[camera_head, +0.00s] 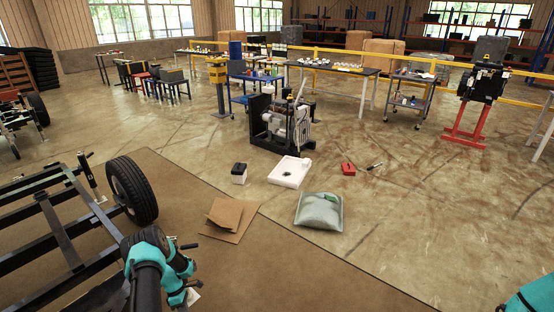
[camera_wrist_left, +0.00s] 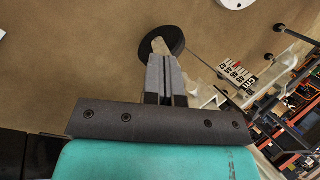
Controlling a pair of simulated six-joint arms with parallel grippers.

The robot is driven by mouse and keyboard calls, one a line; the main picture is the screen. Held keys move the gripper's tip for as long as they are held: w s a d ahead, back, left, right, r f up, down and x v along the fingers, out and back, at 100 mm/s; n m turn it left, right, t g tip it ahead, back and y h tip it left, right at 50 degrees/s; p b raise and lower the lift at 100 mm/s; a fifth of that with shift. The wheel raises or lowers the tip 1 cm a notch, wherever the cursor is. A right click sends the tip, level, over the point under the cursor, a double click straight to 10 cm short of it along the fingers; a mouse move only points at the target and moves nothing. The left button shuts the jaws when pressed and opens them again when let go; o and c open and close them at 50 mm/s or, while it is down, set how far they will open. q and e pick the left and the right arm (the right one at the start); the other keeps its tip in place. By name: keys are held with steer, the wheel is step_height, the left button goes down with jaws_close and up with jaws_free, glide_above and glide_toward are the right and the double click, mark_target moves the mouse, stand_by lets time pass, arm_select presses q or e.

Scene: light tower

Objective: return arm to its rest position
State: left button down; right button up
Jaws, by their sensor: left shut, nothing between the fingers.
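My left arm, teal and black, comes in at the bottom left of the head view, beside the wheel of a dark trailer frame (camera_head: 62,215). In the left wrist view my left gripper (camera_wrist_left: 160,60) has its two grey fingers together, with nothing between them. A dark round thing (camera_wrist_left: 174,37) shows beyond the fingertips; I cannot tell whether they touch it. Only a teal piece of my right arm shows at the bottom right corner of the head view. My right gripper is out of view.
A tyre (camera_head: 132,190) stands close to my left arm. Cardboard (camera_head: 226,214), a grey-green bag (camera_head: 319,211), a white tray (camera_head: 289,172) and a black-and-white box (camera_head: 239,173) lie on the floor ahead. An engine unit (camera_head: 282,122) stands behind. Floor at right is mostly clear.

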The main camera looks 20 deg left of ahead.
arm_select(q)
steer(key=w+d+r+m+t, duration=0.1)
steer(key=w+d+r+m, duration=0.2)
steer(key=d, duration=0.5)
steer(key=w+d+r+m, duration=0.1)
steer(key=d+r+m, duration=0.2)
steer(key=d+m, duration=0.35)
steer(key=w+d+r+m+t, duration=0.1)
steer(key=w+d+r+m, duration=0.15)
steer(key=d, duration=0.65)
steer(key=s+d+r+m, duration=0.4)
steer(key=d+r+m, duration=0.2)
steer(key=d+r, duration=0.1)
steer(key=s+d+r+m+t+y, duration=0.1)
steer(key=s+d+r+m, duration=0.4)
steer(key=d+r, duration=0.2)
steer(key=shift+s+d+m+t, duration=0.3)
steer(key=shift+d+m, duration=0.1)
steer(key=shift+d, duration=0.85)
steer(key=c, duration=1.8)
jaws_free()
